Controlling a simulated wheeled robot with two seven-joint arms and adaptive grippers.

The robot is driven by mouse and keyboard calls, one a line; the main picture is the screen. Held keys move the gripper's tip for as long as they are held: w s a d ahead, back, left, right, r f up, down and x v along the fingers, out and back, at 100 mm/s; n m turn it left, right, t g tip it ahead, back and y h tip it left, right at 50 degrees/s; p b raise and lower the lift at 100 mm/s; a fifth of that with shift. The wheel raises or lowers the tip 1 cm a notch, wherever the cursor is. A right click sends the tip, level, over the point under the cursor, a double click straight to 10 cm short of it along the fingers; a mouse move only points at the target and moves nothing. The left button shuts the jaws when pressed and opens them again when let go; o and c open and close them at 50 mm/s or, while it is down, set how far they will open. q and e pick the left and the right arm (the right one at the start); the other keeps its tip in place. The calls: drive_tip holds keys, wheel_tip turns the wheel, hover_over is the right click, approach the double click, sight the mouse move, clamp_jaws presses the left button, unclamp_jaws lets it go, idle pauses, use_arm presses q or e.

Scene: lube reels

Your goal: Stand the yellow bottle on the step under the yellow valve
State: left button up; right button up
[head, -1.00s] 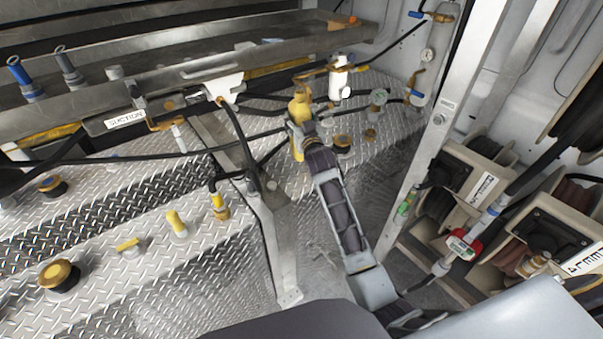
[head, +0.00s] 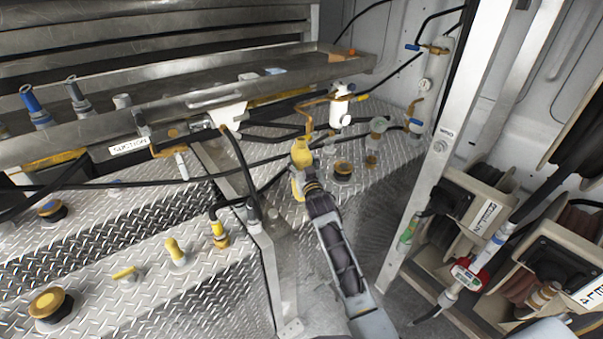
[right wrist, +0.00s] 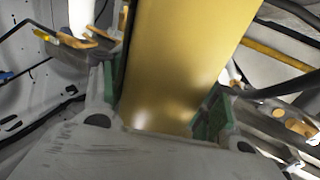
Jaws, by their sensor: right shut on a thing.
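The yellow bottle (head: 303,152) is held roughly upright by my right gripper (head: 305,182). It is over the right-hand tread-plate step (head: 285,203); I cannot tell whether its base touches the plate. In the right wrist view the bottle (right wrist: 185,65) fills the middle, between the green-padded fingers of the gripper (right wrist: 160,112). Behind and above it are a brass-coloured pipe (head: 308,114) and a yellow-tipped valve lever (head: 360,98) beside a white cylinder (head: 341,107). The lever also shows in the right wrist view (right wrist: 48,42). My left gripper is out of view.
A black-and-orange cap (head: 343,170) stands on the step right of the bottle. Black hoses (head: 150,183) cross behind it. Several yellow-topped fittings (head: 176,250) stand on the left plate. A metal post (head: 455,110) and hose reels (head: 465,205) are at the right.

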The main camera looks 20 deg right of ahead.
idle(0.3)
drive_tip(key=shift+f, duration=1.95)
drive_tip(key=o, duration=1.5)
drive_tip(key=shift+f, duration=0.1)
drive_tip(key=shift+r, duration=0.2)
drive_tip(key=shift+s+a+b, duration=0.15)
drive_tip(key=shift+s+b, duration=0.05)
drive_tip(key=shift+s, duration=2.85)
drive_tip(key=shift+s+a+b, duration=0.1)
drive_tip(key=shift+s+b, duration=0.05)
drive_tip(key=shift+s, duration=2.85)
